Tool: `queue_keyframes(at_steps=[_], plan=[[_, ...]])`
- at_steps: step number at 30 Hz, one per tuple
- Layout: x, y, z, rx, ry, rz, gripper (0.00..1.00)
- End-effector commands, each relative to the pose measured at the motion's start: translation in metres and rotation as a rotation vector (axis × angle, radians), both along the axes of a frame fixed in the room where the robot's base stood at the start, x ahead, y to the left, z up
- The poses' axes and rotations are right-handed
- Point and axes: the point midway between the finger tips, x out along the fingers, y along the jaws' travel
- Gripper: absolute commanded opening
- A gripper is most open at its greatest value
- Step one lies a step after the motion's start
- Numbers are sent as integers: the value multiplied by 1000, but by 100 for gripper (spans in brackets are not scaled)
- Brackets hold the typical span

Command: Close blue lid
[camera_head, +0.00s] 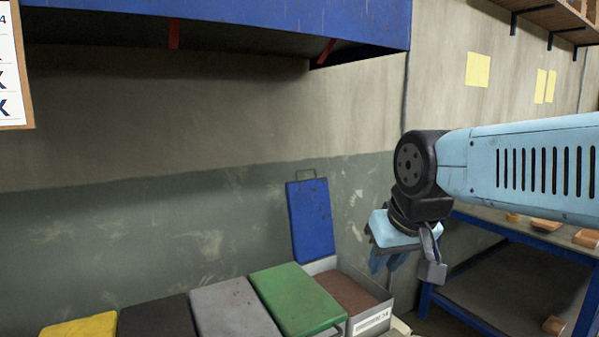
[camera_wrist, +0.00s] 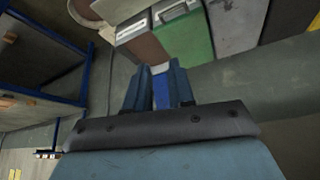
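The blue lid (camera_head: 311,220) stands open and nearly upright against the wall, with a wire handle on its top edge. It belongs to a grey bin (camera_head: 352,318) with brown contents (camera_head: 349,293). My gripper (camera_head: 386,262) is right of the lid and above the bin's right side, apart from the lid in the head view. In the wrist view my gripper's two fingers (camera_wrist: 159,72) are spread apart. A blue patch of the lid (camera_wrist: 161,90) shows between them, partly hidden by the fingers; I cannot tell its exact distance.
A shut green lid (camera_head: 297,299) lies beside the open bin, with grey (camera_head: 233,310), black (camera_head: 157,318) and yellow (camera_head: 80,327) lids further left. A blue-framed shelf (camera_head: 510,236) stands to the right. A blue hood (camera_head: 230,20) hangs above.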

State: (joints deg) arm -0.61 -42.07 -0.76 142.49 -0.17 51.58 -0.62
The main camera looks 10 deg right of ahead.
Motion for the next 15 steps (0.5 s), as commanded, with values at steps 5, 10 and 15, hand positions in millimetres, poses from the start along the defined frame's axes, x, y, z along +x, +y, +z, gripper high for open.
queue_keyframes(at_steps=[5, 10, 15], plan=[[34, -15, 9, 4, 30, 48, 23], [85, -31, 15, -13, 68, 112, 23], [138, -49, 13, -52, 106, 169, 23]])
